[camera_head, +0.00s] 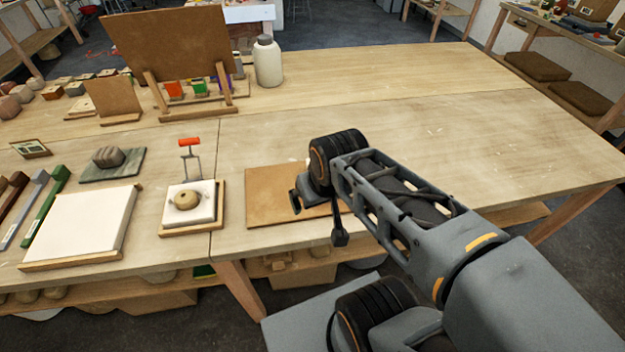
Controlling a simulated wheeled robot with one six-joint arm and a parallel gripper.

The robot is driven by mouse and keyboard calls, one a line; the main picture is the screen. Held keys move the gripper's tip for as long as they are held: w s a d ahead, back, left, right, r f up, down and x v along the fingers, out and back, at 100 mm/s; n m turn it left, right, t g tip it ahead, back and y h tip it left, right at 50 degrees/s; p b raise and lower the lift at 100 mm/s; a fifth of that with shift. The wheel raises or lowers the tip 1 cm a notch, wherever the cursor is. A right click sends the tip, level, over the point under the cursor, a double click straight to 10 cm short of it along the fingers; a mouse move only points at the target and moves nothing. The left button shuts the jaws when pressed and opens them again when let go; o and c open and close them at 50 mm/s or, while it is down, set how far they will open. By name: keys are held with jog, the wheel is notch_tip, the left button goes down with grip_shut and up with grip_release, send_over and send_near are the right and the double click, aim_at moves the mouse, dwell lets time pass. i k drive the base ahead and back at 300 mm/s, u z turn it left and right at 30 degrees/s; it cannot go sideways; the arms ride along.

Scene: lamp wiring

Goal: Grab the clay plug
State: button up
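A round tan clay piece (186,199) with a dark spot or hole in its middle lies on a white slab in a wooden tray (191,232). A ribbed grey-brown lump (108,157) lies on a greenish-grey board at the left. I cannot tell for certain which of these is the clay plug. My gripper (319,217) hangs over the right part of a flat brown board (268,205), to the right of the tan piece and apart from it. My wrist hides part of the gripper, and I see nothing held in it.
A stand with a red handle (189,146) rises behind the tray. A large white slab (82,222) and several long tools lie at the left. A brown panel (172,45), small coloured pots and a white bottle (267,62) stand at the back. The table's right side is clear.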

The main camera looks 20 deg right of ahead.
aim_at(185, 199)
jog(key=u, duration=0.35)
jog(key=k, duration=0.4)
jog(key=u, duration=1.85)
jog(key=i, duration=1.55)
jog(key=z, duration=0.75)
